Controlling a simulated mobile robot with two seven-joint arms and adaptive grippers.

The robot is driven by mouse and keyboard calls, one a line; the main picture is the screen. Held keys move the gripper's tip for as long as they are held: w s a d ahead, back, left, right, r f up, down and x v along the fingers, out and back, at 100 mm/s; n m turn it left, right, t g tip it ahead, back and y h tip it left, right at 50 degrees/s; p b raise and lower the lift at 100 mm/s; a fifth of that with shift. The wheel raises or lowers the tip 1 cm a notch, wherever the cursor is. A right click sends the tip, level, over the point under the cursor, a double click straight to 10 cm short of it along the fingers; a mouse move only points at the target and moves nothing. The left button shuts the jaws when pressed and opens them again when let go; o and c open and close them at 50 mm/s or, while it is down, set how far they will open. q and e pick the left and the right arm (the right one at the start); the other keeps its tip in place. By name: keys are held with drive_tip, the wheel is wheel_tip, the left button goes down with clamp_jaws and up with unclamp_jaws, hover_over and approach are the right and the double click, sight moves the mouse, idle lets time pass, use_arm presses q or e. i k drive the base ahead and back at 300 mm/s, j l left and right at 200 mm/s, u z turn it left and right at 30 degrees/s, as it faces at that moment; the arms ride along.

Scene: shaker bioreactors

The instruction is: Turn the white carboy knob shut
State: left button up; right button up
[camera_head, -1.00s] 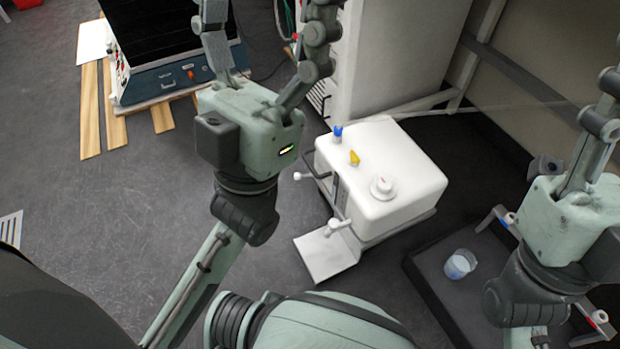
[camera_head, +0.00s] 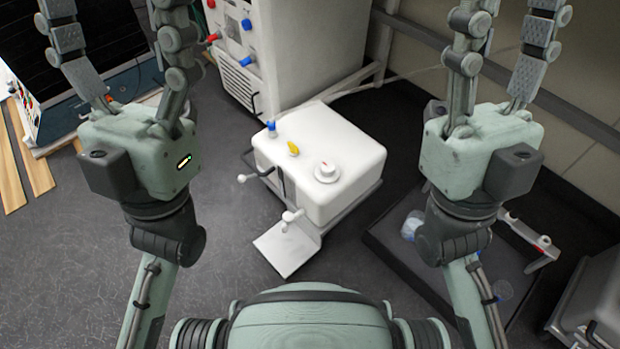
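The white carboy (camera_head: 335,150) is a boxy white container standing low on the floor in mid-picture. Whether either is open or shut cannot be told. My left gripper (camera_head: 112,22) is up at the left, fingers spread, apart from the carboy. My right gripper (camera_head: 508,25) is up at the right, fingers spread, also apart from it. Both look empty; their tips reach the top edge.
A blue fitting (camera_head: 271,128) and a yellow fitting (camera_head: 293,148) stand on the carboy's top. A white cabinet (camera_head: 300,45) is behind it. A dark tray (camera_head: 395,262) with a clear cup (camera_head: 411,226) lies to the right. The floor left of the carboy is clear.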

sight(327, 168)
drive_tip(key=k+j+z, duration=0.1)
drive_tip(key=z, duration=0.4)
drive_tip(key=k+j+z, duration=0.15)
drive_tip(key=z, duration=0.3)
drive_tip(key=k+j+z, duration=0.1)
drive_tip(key=z, duration=0.4)
drive_tip(key=k+l, duration=0.05)
